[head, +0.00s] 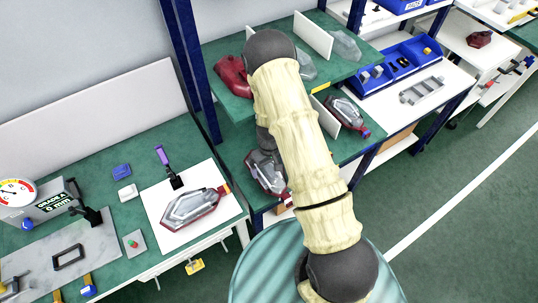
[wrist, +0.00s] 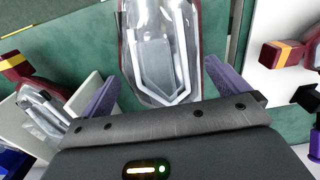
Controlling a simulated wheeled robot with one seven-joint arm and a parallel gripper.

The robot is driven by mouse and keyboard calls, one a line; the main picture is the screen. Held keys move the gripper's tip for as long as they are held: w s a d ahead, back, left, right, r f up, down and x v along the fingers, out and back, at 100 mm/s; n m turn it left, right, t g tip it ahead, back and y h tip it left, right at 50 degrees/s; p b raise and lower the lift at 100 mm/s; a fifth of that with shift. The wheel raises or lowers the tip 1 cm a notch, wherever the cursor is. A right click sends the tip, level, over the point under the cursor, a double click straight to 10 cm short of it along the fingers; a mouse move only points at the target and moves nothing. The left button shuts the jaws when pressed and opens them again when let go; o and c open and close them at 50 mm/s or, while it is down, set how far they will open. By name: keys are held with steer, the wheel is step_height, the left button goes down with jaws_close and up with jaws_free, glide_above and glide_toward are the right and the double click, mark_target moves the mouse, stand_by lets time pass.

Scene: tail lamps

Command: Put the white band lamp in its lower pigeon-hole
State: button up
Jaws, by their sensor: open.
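A lamp with a clear lens and dark red edge (wrist: 158,48) lies on the green lower shelf, between the spread purple fingers of my gripper (wrist: 162,68). The fingers are open, one on each side, with gaps to the lamp. In the head view this lamp (head: 262,172) is in the lower left pigeon-hole, partly behind my arm. My gripper is mostly hidden there. Another lamp (head: 345,112) lies in the lower right pigeon-hole, beyond a white divider (head: 325,116).
A lamp with a yellow band (head: 192,207) lies on a white mat (head: 160,240) on the left bench. The upper shelf holds a red lamp (head: 232,76) and clear ones (head: 345,44) between white dividers. Blue posts (head: 182,60) edge the rack. Blue bins (head: 400,65) stand right.

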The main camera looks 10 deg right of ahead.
step_height(320, 180, up, 12)
steer(key=b, duration=0.2)
steer(key=shift+f+b, duration=0.15)
steer(key=shift+b, duration=0.15)
stand_by(0.5)
steer(key=s+d+r+m+t, duration=0.2)
steer(key=s+r+m, duration=0.1)
steer(key=s+r, duration=1.1)
steer(key=shift+d+r+m+t, duration=0.15)
steer(key=shift+r+m+t, duration=0.2)
steer(key=shift+r, duration=0.6)
steer(key=shift+s, duration=0.15)
